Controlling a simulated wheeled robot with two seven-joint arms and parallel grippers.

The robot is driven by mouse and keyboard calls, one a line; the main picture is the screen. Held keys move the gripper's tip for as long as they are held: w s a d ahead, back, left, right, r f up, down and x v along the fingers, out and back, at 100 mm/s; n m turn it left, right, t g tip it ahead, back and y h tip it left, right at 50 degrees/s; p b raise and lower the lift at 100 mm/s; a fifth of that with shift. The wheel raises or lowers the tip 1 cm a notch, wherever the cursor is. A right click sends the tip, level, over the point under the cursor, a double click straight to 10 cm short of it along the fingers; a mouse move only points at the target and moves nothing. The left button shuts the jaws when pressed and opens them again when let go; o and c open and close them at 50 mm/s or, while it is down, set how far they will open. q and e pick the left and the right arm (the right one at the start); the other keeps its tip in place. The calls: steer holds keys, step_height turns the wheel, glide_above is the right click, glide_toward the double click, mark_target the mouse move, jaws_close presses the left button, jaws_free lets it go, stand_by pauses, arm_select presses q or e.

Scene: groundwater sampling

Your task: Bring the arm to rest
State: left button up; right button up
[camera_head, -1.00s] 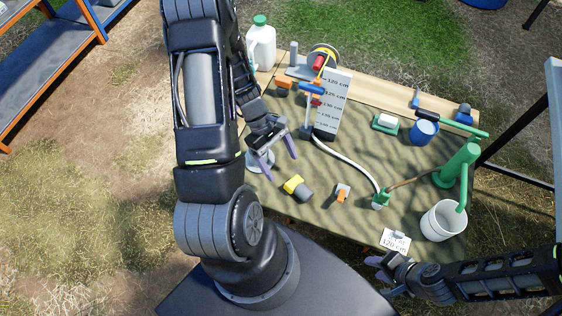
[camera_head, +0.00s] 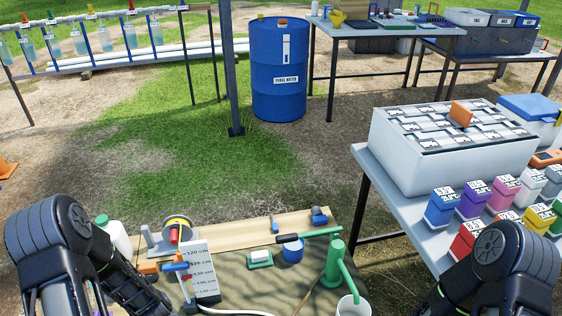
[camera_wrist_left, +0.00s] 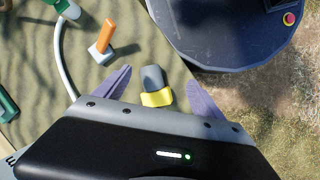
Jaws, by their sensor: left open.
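My left gripper (camera_wrist_left: 152,92) shows in the left wrist view with its two purple fingers spread apart. It is open and empty above the mat-covered table. A yellow and grey piece (camera_wrist_left: 155,88) lies on the mat and appears between the fingers, with no finger touching it. In the head view my left arm (camera_head: 85,255) comes in at the lower left and its gripper is out of frame. My right arm (camera_head: 495,270) stands at the lower right, and its gripper is not seen.
The mat (camera_head: 240,285) holds a reel (camera_head: 177,230), a depth board (camera_head: 200,270), a green pump (camera_head: 333,262), a blue cup (camera_head: 292,250) and a white bucket (camera_head: 352,306). A side table on the right bears a white crate (camera_head: 400,160) and several colored bottles. A blue drum (camera_head: 278,80) stands behind.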

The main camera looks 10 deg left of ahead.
arm_select(q)
steer(key=s+d+r+m+t+p, duration=0.1)
steer(key=s+d+r+m+p, duration=0.1)
steer(key=d+m, duration=0.3)
steer(key=s+d+r+m+p, duration=0.2)
steer(key=d+r+m, duration=0.3)
steer(key=d, duration=0.6)
steer(key=shift+d+t+p, duration=0.25)
steer(key=shift+t+p, duration=0.15)
steer(key=shift+p, duration=0.4)
arm_select(e)
step_height(320, 180, up, 8)
steer(key=shift+f, duration=0.15)
arm_select(q)
steer(key=shift+w, duration=0.1)
